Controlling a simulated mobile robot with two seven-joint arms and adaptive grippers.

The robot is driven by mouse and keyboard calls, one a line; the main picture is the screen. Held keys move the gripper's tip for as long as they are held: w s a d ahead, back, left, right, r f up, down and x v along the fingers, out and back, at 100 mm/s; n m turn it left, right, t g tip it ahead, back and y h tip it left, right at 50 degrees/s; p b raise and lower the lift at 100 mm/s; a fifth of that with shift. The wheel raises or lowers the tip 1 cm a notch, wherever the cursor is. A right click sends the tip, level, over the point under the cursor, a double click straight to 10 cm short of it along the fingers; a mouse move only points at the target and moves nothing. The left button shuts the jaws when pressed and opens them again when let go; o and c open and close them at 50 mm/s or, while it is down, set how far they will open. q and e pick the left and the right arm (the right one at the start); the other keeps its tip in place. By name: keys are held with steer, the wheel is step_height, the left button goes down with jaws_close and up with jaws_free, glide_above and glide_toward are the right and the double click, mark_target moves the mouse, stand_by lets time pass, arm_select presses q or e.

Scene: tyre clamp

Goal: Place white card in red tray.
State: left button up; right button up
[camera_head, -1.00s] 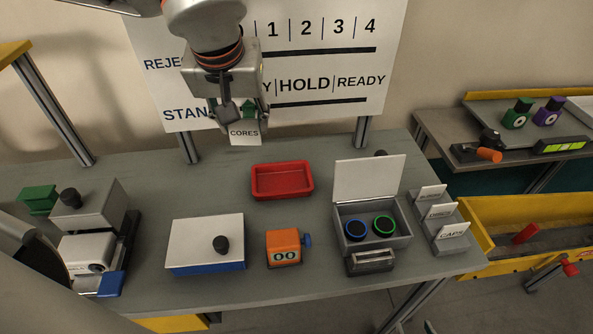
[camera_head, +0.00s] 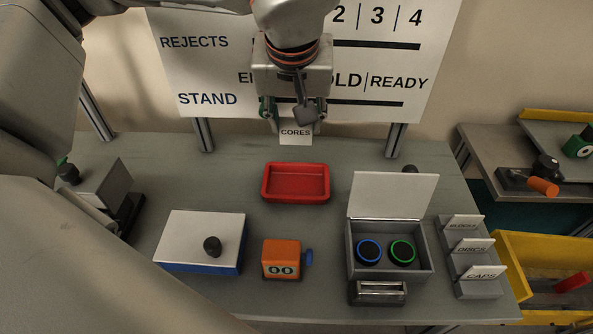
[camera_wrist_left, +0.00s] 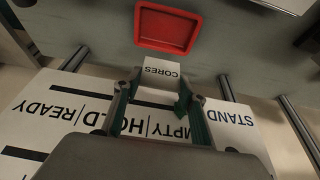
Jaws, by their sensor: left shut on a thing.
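A white card (camera_head: 296,133) reading CORES hangs from my left gripper (camera_head: 296,118), which is shut on its upper part. The card also shows in the left wrist view (camera_wrist_left: 160,73), between the two fingers (camera_wrist_left: 160,92). The red tray (camera_head: 295,184) is empty and lies on the grey table; it also shows in the left wrist view (camera_wrist_left: 167,27). In the head view the card is above and just behind the tray, apart from it. My right gripper is not in view.
A white-lidded blue box (camera_head: 200,240), an orange counter (camera_head: 282,259) and an open grey box (camera_head: 388,262) with two ringed discs stand in front of the tray. A card holder (camera_head: 470,257) is at right. A lettered board (camera_head: 440,50) stands behind the table.

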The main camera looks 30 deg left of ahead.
mark_target(295, 144)
arm_select(q)
step_height(295, 144, down, 12)
steer(key=shift+f+b, duration=0.2)
steer(key=shift+b, duration=0.35)
steer(key=o, duration=0.5)
steer(key=shift+f, duration=0.15)
steer(key=shift+c, duration=0.2)
steer(key=o, duration=0.4)
steer(key=shift+c, duration=0.2)
steer(key=shift+r, duration=0.4)
steer(key=p+v, duration=0.1)
steer(key=v, duration=1)
steer(key=shift+s, duration=0.1)
steer(key=shift+s+d+r, duration=0.1)
steer(key=shift+s+r, duration=0.05)
steer(key=shift+r, duration=0.1)
